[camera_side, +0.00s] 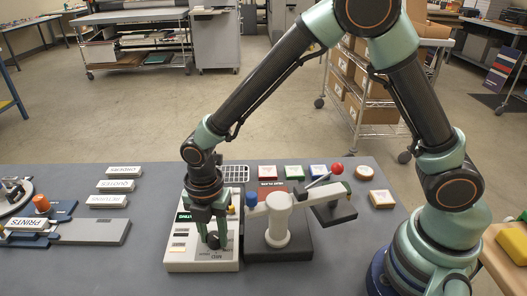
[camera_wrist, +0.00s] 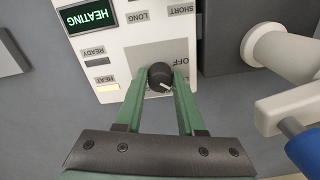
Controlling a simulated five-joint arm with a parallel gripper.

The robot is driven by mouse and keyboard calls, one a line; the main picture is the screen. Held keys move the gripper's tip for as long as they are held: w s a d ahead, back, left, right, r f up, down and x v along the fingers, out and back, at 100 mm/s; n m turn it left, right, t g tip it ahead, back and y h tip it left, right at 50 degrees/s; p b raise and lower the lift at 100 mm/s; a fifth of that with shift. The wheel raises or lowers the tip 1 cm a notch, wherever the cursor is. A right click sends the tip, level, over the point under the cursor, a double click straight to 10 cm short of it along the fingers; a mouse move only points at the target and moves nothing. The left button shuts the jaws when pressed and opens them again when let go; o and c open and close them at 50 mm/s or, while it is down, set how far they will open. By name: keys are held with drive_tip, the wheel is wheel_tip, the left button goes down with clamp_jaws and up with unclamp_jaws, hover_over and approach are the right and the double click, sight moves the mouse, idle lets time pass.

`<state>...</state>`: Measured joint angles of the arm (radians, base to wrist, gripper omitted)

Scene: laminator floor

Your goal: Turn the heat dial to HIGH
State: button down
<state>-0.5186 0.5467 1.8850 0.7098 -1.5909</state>
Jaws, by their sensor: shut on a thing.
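The heat dial (camera_wrist: 160,76) is a small round black knob on a grey patch of a white control panel (camera_wrist: 110,50). A white pointer mark on it points to the lower right in the wrist view. The printed word OFF shows beside it; other dial lettering is hidden or unclear. My gripper (camera_side: 213,230) reaches straight down over the panel, its green fingers closed on opposite sides of the dial. In the side view the dial (camera_side: 213,242) shows between the fingertips. The panel's display (camera_wrist: 87,17) reads HEATING, and the HEAT lamp (camera_wrist: 107,88) glows pale yellow.
Labelled white blocks (camera_side: 115,185) and a PRINTS tray (camera_side: 95,232) lie to the left.

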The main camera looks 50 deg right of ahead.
drive_tip(key=m, duration=0.4)
drive_tip(key=shift+m, duration=0.3)
drive_tip(key=m, duration=0.4)
drive_tip(key=shift+m, duration=0.3)
drive_tip(key=m, duration=0.4)
drive_tip(key=shift+m, duration=2.5)
drive_tip(key=c, duration=0.5)
unclamp_jaws()
drive_tip(key=shift+r, duration=0.15)
